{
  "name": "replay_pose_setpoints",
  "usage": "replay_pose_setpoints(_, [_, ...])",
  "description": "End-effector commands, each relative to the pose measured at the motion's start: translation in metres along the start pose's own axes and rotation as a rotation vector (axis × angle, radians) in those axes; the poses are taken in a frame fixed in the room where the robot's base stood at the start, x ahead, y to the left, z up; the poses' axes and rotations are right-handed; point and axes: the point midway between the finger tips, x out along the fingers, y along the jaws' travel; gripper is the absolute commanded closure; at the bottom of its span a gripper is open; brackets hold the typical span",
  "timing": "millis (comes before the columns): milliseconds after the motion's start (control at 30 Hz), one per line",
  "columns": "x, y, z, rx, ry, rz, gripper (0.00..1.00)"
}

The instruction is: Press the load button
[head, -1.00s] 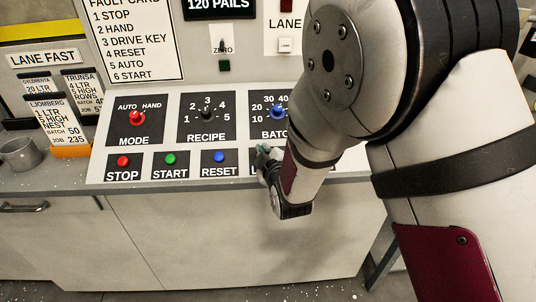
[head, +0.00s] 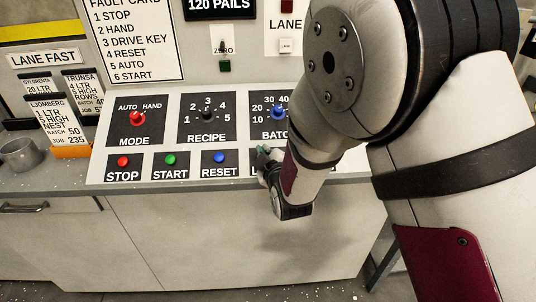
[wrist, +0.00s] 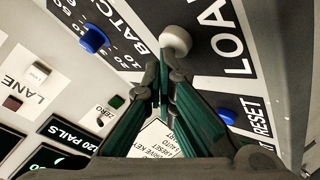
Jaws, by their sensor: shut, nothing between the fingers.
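The load button is a round white cap (wrist: 175,40) on a dark plate lettered LOAD (wrist: 225,38), in the wrist view. My gripper (wrist: 163,72) is shut and empty, its fingertips together just beside the button's cap in that picture. I cannot tell whether they touch it. In the head view my gripper (head: 264,158) is over the right end of the panel's lower row, and hides the load button and most of its plate.
The sloping white panel also carries the red STOP (head: 123,161), green START (head: 170,159) and blue RESET (head: 219,157) buttons. Above them are the MODE (head: 137,118), RECIPE (head: 207,115) and BATCH (head: 278,112) knobs. A grey mug (head: 20,154) and label cards stand at the left.

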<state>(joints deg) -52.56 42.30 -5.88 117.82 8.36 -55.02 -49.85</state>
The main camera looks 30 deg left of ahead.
Motion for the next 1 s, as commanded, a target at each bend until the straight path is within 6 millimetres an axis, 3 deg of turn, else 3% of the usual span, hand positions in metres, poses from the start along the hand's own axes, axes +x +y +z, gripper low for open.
replay_pose_setpoints(667, [-0.011, 0.009, -0.008, 0.000, 0.000, 0.000, 1.00])
replay_pose_setpoints(1000, [-0.032, 0.024, -0.024, 0.000, 0.000, 0.001, 1.00])
